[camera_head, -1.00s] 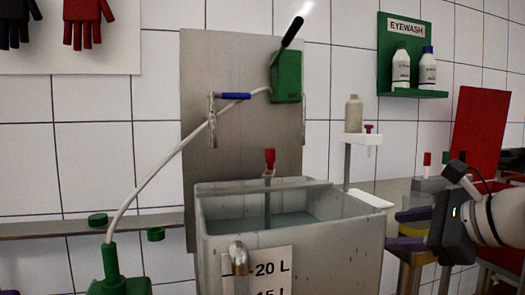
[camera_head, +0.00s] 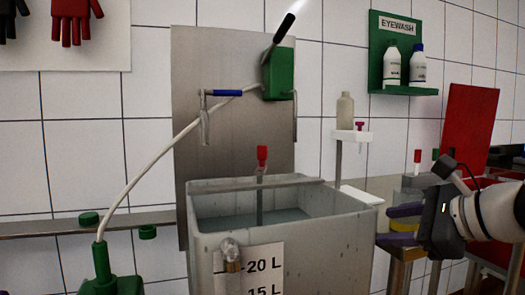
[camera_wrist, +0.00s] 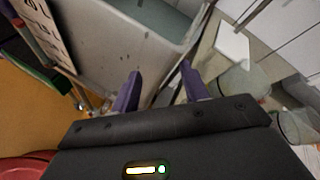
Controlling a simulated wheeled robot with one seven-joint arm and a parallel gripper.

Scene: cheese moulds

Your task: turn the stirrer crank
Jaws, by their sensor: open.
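A red grip (camera_head: 262,155) stands on an upright grey rod at a crossbar over the grey tank (camera_head: 330,228); this looks like the stirrer crank. The rod goes down into the liquid in the tank. My gripper (camera_head: 390,226) is right of the tank, lower than the red grip and well apart from it. Its two purple fingers are open with nothing between them. In the wrist view my gripper (camera_wrist: 160,72) points at the outside of the tank wall (camera_wrist: 125,40). The red grip does not show in the wrist view.
A green box (camera_head: 279,70) with a black-handled lever is on the metal back panel (camera_head: 225,135). A white hose (camera_head: 165,158) runs from the lower left toward it. Glassware and a red board (camera_head: 472,125) are behind my gripper.

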